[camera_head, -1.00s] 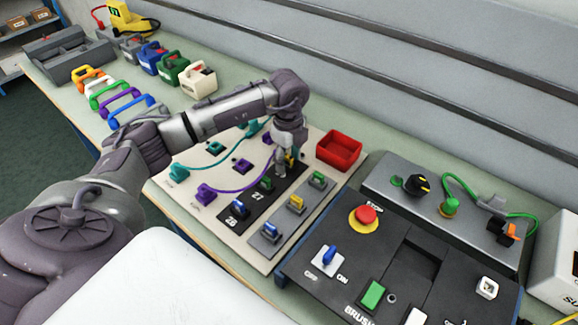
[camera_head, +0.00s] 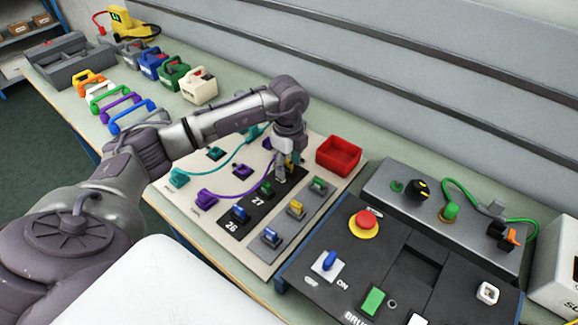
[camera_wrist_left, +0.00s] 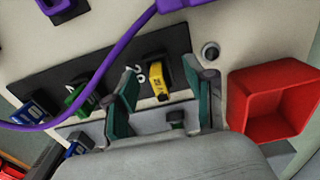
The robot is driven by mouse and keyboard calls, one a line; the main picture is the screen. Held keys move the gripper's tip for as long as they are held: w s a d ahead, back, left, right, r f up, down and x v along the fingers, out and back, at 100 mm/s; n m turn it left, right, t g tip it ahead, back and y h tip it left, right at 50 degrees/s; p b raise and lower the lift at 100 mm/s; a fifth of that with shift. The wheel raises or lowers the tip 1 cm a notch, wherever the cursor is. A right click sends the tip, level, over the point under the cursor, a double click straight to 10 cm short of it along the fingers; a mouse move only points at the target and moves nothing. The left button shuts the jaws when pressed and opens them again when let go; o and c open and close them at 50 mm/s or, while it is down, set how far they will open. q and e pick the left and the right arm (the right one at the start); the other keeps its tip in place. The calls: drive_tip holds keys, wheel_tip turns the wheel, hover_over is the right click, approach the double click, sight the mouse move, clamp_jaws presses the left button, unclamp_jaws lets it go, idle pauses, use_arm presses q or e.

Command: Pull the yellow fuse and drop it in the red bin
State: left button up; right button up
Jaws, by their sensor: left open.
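The yellow fuse (camera_wrist_left: 159,80) sits in the end slot of a black strip on the pale panel, beside a green and a blue fuse. In the head view it is mostly hidden behind my left gripper (camera_head: 284,172). In the wrist view my left gripper (camera_wrist_left: 161,70) is open, its two green-padded fingers apart on either side of the yellow fuse, with nothing held. My right gripper is out of view.
A grey strip (camera_head: 265,250) in front holds blue, yellow and green fuses. A purple cable (camera_wrist_left: 110,60) and a teal cable cross the panel to the left. A black control box (camera_head: 340,220) with a red stop button is at the right.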

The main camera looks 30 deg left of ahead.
sight(288, 161)
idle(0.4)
use_arm(q)
clamp_jaws()
drive_tip(key=o, duration=0.6)
unclamp_jaws()
drive_tip(key=shift+c, duration=0.2)
wheel_tip(288, 161, up, 12)
